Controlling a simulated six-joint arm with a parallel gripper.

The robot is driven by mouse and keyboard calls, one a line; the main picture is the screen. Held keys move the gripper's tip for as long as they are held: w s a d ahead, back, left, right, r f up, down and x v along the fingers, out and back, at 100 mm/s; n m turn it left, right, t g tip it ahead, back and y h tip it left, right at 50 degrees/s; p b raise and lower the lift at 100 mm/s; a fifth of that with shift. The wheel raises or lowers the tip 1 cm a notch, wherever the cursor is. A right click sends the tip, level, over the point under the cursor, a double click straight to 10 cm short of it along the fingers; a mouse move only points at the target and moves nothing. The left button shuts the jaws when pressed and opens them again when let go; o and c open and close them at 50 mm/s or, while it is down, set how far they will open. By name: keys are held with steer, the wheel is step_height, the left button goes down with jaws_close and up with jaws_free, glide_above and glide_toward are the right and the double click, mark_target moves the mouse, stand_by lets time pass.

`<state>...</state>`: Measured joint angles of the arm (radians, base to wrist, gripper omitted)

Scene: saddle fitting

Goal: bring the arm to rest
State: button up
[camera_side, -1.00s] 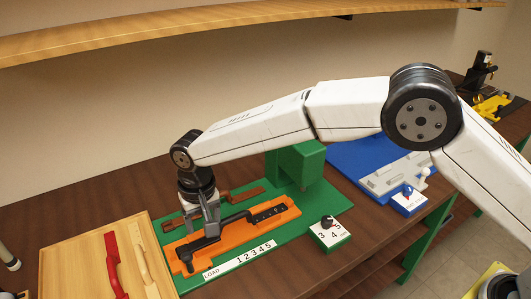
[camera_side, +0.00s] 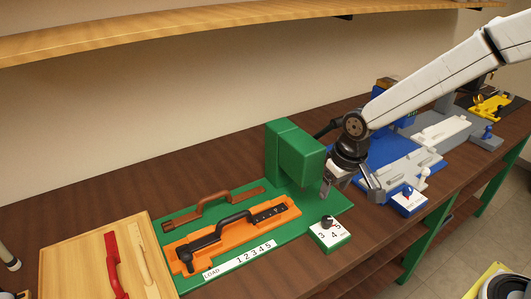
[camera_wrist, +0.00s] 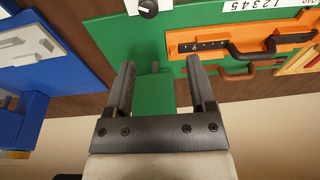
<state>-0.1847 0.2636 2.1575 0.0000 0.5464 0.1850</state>
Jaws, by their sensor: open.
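My gripper (camera_side: 348,190) is in the side view at the right end of the green station (camera_side: 210,257), above the bench between the green block and the blue station. Its jaws are apart and nothing is between them. In the wrist view my gripper (camera_wrist: 160,75) also shows open and empty, with part of the green station behind the fingers. An orange fixture (camera_side: 283,214) with a black handle (camera_side: 215,234) lies on the green station, away from my gripper. A brown handle-shaped part (camera_side: 215,203) lies behind it.
A green block (camera_side: 292,155) stands close to the left of my gripper. A dial box (camera_side: 330,235) is in front, and a blue station (camera_side: 385,155) is to the right. A shelf (camera_side: 200,25) runs above.

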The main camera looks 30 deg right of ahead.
steer(key=s+d+f, duration=0.1)
steer(key=s+d, duration=0.6)
steer(key=s, duration=0.3)
steer(key=shift+t, duration=0.3)
steer(key=shift+f, duration=0.1)
stand_by(1.3)
